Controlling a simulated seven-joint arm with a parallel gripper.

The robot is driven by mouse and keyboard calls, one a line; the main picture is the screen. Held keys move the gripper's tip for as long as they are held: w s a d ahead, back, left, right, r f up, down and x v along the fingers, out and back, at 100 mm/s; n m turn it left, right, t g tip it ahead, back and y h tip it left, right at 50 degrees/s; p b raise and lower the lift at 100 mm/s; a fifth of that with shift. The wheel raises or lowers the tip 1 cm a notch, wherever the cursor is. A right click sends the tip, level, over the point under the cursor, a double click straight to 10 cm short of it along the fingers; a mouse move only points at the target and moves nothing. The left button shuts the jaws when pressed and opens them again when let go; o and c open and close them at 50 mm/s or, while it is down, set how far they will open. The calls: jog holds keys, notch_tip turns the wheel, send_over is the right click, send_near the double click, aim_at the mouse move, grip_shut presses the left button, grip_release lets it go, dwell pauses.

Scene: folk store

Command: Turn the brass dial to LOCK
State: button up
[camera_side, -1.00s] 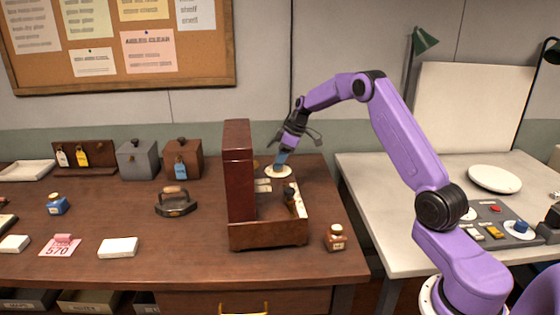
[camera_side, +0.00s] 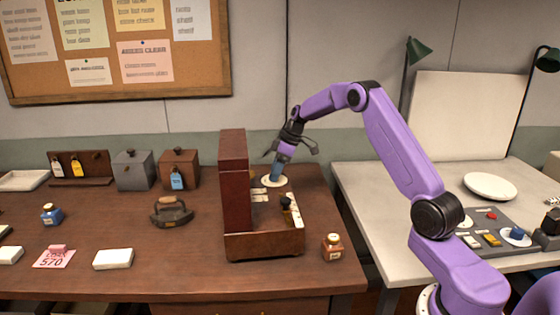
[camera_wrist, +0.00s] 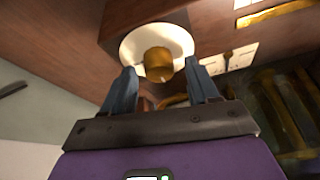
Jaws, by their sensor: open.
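The brass dial (camera_wrist: 158,62) is a round knob on a white disc (camera_wrist: 186,38) in the wrist view. In the side view the white disc (camera_side: 267,183) lies flat at the back of the open wooden box, right of its upright lid; the dial itself is mostly hidden by my fingers there. My gripper (camera_wrist: 160,78) is open, its two blue fingers spread either side of the dial's near edge, with a gap visible. In the side view my gripper (camera_side: 279,174) points down over the disc. I cannot tell whether the fingers touch the dial. No LOCK mark is readable.
The box's tall reddish lid (camera_side: 235,180) stands close left of my gripper. A dark upright handle (camera_side: 287,209) stands nearer the front, beside white plates. A small brown bottle (camera_side: 333,247) is right of the box. An iron (camera_side: 171,212) sits to the left.

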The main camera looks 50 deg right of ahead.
jog(key=v, duration=1.7)
jog(key=shift+r, duration=0.2)
jog(key=s+a+f+n+g, duration=0.15)
jog(key=s+a, duration=0.45)
jog(key=a, duration=0.7)
jog(key=s+a+f+g, duration=0.1)
jog(key=s+a+g, duration=0.1)
jog(key=s+a, duration=0.75)
jog(key=s+a+f+n+h, duration=0.2)
jog(key=s+a, duration=0.6)
jog(key=s, duration=0.2)
jog(key=s+d+f, duration=0.1)
jog(key=s+f, duration=0.1)
jog(key=s, duration=0.5)
jog(key=s+d+f+n, duration=0.1)
jog(key=s+d+f, duration=0.1)
jog(key=s, duration=0.5)
jog(key=shift+s+f+h, duration=0.4)
jog(key=shift+f, duration=0.25)
jog(key=shift+d+n, duration=0.1)
jog(key=shift+n, duration=0.15)
